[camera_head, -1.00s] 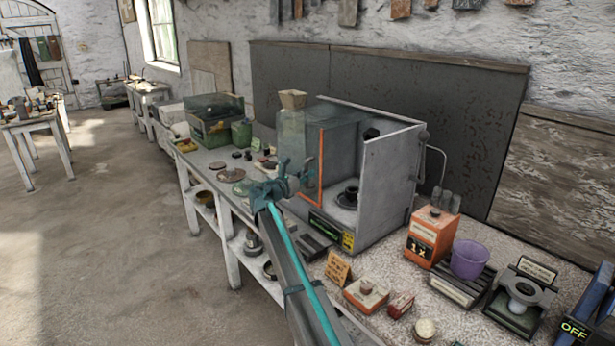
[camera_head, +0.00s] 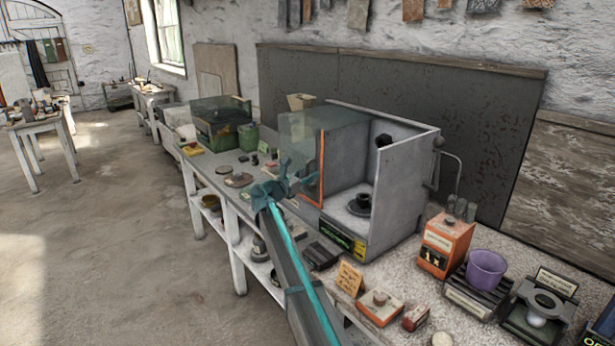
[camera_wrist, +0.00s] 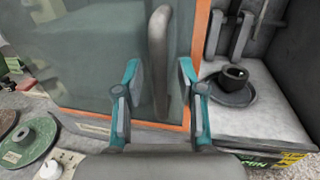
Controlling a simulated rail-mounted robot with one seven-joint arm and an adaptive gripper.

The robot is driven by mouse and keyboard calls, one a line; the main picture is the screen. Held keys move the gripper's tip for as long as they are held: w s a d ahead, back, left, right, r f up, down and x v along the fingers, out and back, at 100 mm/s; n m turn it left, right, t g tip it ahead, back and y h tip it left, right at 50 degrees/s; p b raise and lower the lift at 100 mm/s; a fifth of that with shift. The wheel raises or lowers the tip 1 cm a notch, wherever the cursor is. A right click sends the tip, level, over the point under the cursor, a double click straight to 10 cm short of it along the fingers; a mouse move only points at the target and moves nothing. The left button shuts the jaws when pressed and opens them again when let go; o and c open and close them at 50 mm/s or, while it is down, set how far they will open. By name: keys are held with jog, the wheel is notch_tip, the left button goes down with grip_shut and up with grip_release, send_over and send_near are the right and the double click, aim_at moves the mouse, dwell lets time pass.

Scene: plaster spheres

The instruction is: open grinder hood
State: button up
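The grinder (camera_head: 400,190) is a pale box on the bench with a clear sliding hood (camera_head: 298,150) edged in orange. The hood stands to the left of the box, and the box's front is uncovered. A dark round spindle (camera_head: 362,203) shows inside; it also shows in the wrist view (camera_wrist: 233,80). A grey bar handle (camera_wrist: 160,45) is on the hood's face. My gripper (camera_head: 285,180) is at the hood. In the wrist view its teal fingers (camera_wrist: 160,85) stand apart on either side of the handle's lower part, with gaps visible.
On the bench to the right are an orange box (camera_head: 445,245), a purple cup (camera_head: 486,268) and a small sign (camera_head: 349,279). Left of the hood are a green cup (camera_head: 248,136), flat discs (camera_head: 238,180) and a green tank (camera_head: 217,122). The floor left of the bench is clear.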

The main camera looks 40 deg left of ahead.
jog(key=s, duration=1.2)
jog(key=shift+a, duration=0.4)
